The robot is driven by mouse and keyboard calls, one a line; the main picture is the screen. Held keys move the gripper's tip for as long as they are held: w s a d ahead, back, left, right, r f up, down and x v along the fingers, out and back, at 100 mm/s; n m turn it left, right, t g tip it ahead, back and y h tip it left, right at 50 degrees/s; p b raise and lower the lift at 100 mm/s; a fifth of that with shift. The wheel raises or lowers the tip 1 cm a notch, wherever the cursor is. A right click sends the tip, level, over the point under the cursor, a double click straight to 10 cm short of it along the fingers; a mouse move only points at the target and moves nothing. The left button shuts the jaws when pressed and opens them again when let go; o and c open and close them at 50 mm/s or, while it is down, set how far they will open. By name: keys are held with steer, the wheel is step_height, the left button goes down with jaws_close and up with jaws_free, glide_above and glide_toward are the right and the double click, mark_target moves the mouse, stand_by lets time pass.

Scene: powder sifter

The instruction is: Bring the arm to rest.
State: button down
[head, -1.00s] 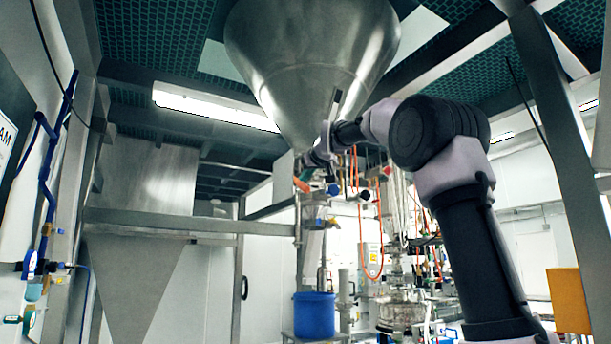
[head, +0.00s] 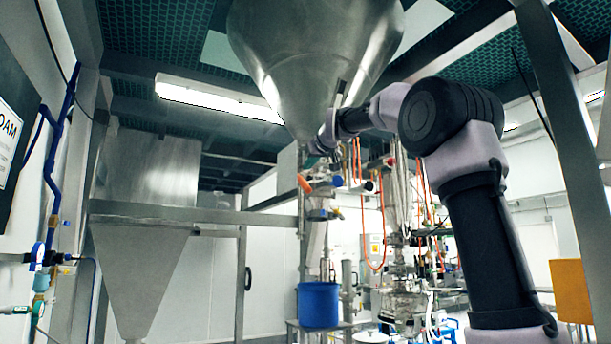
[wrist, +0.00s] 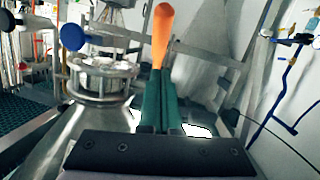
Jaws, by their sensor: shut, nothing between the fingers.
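My arm reaches up and to the left in the head view, and its wrist is bent in front of the lower part of the steel hopper cone (head: 300,70). In the wrist view my gripper (wrist: 161,30) shows two green fingers lying together with orange at the tip, empty. The cone (wrist: 75,135) and its clamped outlet flange (wrist: 103,75) are just left of the fingers in that view. I cannot tell the exact gap between them.
A blue knob (head: 337,181) sits close to the right of my gripper and also shows in the wrist view (wrist: 72,37). A blue bin (head: 318,305) stands below. A steel frame beam (head: 190,213) and a second hopper (head: 137,270) are at left. Orange hoses hang at right.

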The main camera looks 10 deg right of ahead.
steer(key=f+v, duration=0.1)
steer(key=v, duration=0.8)
steer(key=shift+s, duration=0.45)
steer(key=shift+d+f, duration=0.1)
steer(key=shift+f, duration=0.1)
steer(key=s+d+f+m+g, duration=0.1)
steer(key=s+f+m+g, duration=0.1)
steer(key=s+f, duration=0.7)
steer(key=s+d+f+m+g, duration=0.1)
steer(key=s+f+m+g, duration=0.2)
steer(key=s+f, duration=0.6)
steer(key=s+d+f+m+g, duration=0.1)
steer(key=s+f+m+g, duration=0.2)
steer(key=s+f, duration=0.7)
step_height(320, 180, down, 13)
steer(key=shift+d+f+g+h, duration=0.2)
steer(key=shift+d+g+h, duration=0.1)
steer(key=shift+h, duration=0.1)
